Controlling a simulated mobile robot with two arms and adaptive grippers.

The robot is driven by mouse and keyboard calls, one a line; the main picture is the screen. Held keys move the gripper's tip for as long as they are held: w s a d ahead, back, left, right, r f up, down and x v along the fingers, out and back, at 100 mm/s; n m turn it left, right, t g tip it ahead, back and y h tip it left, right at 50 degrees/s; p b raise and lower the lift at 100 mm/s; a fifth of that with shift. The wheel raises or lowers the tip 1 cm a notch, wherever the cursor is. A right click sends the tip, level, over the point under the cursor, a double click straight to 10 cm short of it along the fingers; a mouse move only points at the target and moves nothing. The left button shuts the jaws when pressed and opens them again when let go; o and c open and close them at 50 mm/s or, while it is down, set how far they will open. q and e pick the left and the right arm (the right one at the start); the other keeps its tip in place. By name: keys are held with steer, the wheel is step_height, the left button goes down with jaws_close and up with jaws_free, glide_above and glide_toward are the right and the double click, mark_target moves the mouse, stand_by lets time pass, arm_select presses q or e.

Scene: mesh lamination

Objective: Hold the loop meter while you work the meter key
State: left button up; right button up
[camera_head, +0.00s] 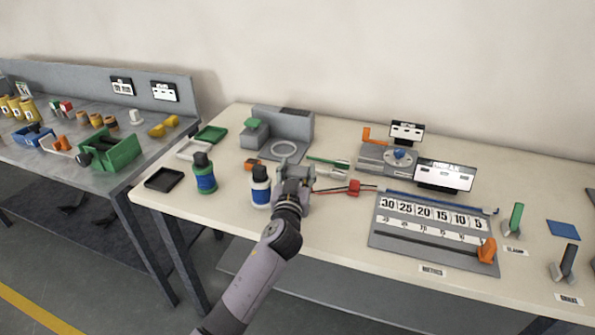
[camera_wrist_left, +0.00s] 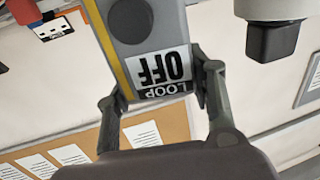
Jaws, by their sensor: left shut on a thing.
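The loop meter (camera_wrist_left: 170,28) is a grey body with a yellow stripe along one side. Its label reads LOOP OFF, upside down in the left wrist view. A dark round key (camera_wrist_left: 130,18) sits on its face above the label. My left gripper (camera_wrist_left: 157,88) is shut on the meter, one finger on each side of the labelled end. In the head view the left gripper (camera_head: 294,178) is over the table, right of the white bottle, and largely hides the meter. My right gripper does not show.
A blue-green bottle (camera_head: 204,175) and a white bottle (camera_head: 261,188) stand left of my gripper. A red-and-black piece (camera_head: 354,188) lies to the right, beside a grey numbered board (camera_head: 425,222). A grey machine (camera_head: 285,127) stands behind.

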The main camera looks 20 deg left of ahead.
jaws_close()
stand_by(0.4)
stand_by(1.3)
